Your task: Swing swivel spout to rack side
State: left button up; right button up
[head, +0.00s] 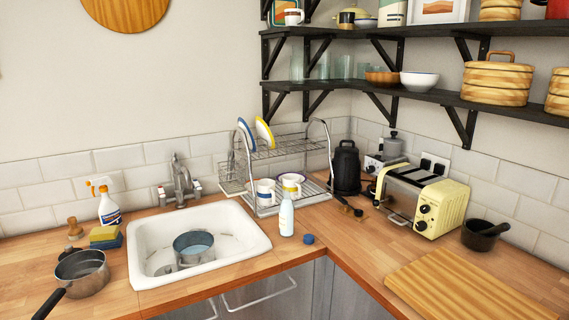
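The metal tap with its swivel spout (182,183) stands behind the white sink (262,240), at the middle of its back edge. The spout points forward over the sink's back rim; its exact angle is hard to tell at this size. Small handles flank the tap's base. The wire dish rack (290,146) stands on the counter right of the sink, with plates on its upper tier and mugs below. A pot (193,243) sits in the sink under and in front of the spout. Neither of my grippers is in view.
A saucepan (82,272), sponges (105,237) and a spray bottle (108,205) stand left of the sink. A white bottle (286,215) stands at the rack's front, near a blue cap (308,239). A kettle (346,168), toaster (422,197) and wooden board (470,288) are right.

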aim_at(181, 170)
jog(key=i+j+z, duration=0.1)
jog(key=i, duration=1.15)
